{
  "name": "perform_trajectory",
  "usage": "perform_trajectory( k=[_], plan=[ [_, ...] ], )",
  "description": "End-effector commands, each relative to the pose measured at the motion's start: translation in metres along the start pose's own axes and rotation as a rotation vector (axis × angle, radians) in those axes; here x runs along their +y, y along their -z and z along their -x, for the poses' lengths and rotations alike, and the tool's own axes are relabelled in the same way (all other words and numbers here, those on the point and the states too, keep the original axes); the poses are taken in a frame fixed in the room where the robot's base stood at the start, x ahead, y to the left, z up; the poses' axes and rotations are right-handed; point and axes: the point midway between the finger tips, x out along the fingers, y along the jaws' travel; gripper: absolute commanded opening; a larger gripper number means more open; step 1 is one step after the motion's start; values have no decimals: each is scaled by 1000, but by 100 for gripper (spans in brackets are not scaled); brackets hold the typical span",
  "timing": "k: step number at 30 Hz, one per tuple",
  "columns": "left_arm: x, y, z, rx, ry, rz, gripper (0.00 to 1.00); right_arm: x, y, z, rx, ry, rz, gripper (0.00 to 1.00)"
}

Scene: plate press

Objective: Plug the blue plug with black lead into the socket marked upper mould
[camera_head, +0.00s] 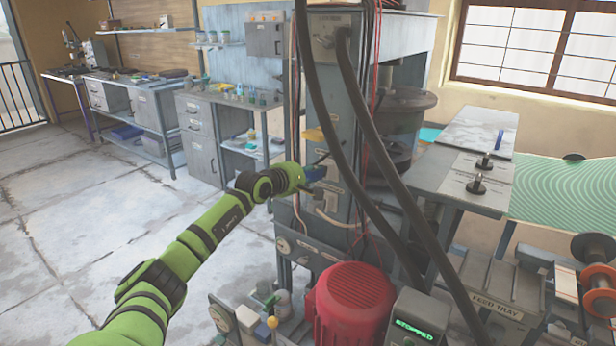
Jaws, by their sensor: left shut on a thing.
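My green left arm reaches in from the lower left to the grey press column (327,120). My left gripper (303,178) is shut on the blue plug (316,172), right in front of the column. A thin dark lead seems to rise from the plug. The plug is at or very near the sockets on the column's face; I cannot tell whether it is in one. The sockets are small and partly hidden by the gripper, and the label upper mould cannot be read. My right gripper is not in view.
Two thick dark hoses (372,150) hang down just right of the plug. A red motor (350,303) and a control box reading STOPPED (415,318) stand below. A white plug with lead (335,217) is low on the column. Open floor (90,220) lies to the left.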

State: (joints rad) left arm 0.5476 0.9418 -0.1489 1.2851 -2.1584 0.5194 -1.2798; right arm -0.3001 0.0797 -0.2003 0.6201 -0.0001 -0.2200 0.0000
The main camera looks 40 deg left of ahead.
Motion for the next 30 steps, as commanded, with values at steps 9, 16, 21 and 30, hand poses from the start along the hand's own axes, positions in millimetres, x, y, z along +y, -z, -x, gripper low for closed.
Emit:
perform_trajectory(
  k=[9,16,21,30],
  plan=[
    [0,0,-9,-1,-2,2,0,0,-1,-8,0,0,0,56],
    [1,0,-13,-1,-2,0,40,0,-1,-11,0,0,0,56],
    [0,0,-13,0,-1,0,56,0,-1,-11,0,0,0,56],
    [-1,2,-9,2,1,0,56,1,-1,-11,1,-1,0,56]
  ],
)
